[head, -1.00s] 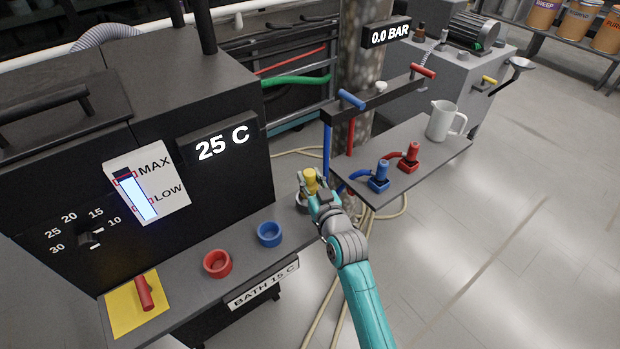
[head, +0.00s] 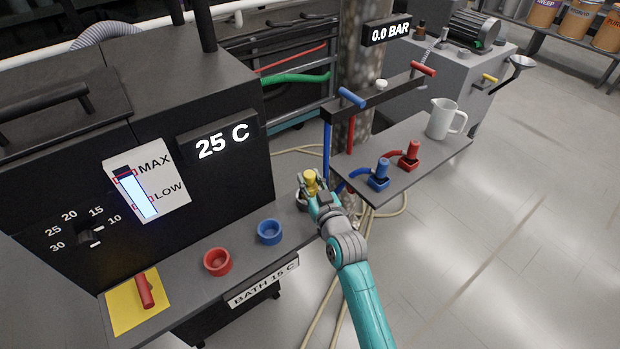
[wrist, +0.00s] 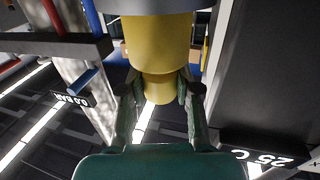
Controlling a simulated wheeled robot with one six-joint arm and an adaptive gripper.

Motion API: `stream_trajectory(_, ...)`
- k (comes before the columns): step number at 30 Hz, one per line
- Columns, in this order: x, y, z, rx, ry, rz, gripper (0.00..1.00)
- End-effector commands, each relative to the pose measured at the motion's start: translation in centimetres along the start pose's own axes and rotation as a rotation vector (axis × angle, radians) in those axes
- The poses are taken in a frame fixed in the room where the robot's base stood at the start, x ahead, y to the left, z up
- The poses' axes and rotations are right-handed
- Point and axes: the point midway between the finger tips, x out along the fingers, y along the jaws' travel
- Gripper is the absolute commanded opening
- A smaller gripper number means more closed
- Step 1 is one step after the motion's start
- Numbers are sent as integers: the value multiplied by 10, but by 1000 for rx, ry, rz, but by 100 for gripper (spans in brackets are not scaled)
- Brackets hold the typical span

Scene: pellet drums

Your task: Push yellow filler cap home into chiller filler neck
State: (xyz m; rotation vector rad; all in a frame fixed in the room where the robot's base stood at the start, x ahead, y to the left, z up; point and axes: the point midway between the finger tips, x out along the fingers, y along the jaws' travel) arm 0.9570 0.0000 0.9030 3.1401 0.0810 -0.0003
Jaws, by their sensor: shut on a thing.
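The yellow filler cap (head: 310,178) is upright between the fingers of my gripper (head: 313,187), at the right end of the chiller's front shelf. In the wrist view the cap (wrist: 158,50) fills the upper middle, with a finger of my gripper (wrist: 160,92) on each side, shut on it. A dark grey ring or rim shows at the cap's far end, at the top of the wrist view. In the head view a pale round part shows just below and left of the cap; my gripper hides most of it. I cannot tell whether the cap is seated in the neck.
Right of my gripper, a side table holds blue and red valves and a white jug (head: 441,120). Hoses lie on the floor.

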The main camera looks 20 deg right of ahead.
Motion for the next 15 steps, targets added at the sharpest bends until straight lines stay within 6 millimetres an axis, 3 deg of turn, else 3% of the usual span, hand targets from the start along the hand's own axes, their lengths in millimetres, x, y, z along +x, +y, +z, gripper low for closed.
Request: stream_trajectory(15, 0, 0, -3, 0, 0, 0, 0)
